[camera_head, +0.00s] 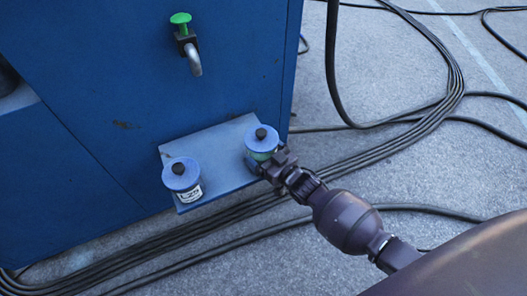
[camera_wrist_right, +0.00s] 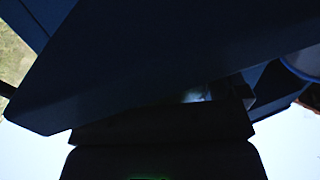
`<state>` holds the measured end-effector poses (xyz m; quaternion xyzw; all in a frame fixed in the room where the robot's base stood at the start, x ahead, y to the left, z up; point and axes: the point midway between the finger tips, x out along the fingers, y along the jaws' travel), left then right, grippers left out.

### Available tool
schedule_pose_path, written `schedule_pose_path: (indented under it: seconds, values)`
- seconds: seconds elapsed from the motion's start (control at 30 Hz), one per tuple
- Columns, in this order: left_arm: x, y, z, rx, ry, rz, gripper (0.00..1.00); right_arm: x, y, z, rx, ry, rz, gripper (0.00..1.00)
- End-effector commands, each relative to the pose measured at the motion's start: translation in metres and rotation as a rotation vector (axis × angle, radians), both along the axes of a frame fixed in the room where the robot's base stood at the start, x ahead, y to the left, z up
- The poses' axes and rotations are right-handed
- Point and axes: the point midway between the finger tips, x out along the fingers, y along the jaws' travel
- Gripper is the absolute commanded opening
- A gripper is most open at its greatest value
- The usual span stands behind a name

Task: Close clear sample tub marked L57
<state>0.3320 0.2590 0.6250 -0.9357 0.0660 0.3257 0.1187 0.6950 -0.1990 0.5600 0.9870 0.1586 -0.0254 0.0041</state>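Two small tubs with blue lids and black knobs stand on a blue shelf (camera_head: 222,138). My left gripper is out of view.
A large blue cabinet (camera_head: 100,90) rises behind the shelf, with a green-knobbed tap (camera_head: 186,40) above it. Thick black cables (camera_head: 410,125) run over the grey floor below and right of the shelf. The wrist view is mostly dark, with a blue slab (camera_wrist_right: 170,60) filling much of it.

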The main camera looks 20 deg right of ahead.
Motion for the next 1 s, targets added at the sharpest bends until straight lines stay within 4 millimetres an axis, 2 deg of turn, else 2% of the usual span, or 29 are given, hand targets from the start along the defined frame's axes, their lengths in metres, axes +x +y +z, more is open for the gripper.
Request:
schedule_pose_path:
  seconds: [0.27,0.37,0.57,1.0]
  values:
    - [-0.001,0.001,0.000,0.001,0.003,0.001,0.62,0.000,0.000,0.001,0.000,0.000,0.000,1.00]
    - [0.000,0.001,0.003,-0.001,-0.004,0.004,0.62,0.001,0.000,0.007,0.000,-0.003,0.000,1.00]
    - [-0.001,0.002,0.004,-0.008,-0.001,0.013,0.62,-0.023,-0.008,0.008,-0.002,-0.002,-0.001,1.00]
    - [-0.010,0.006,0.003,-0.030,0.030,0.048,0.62,-0.094,-0.032,0.011,0.000,-0.002,0.000,1.00]
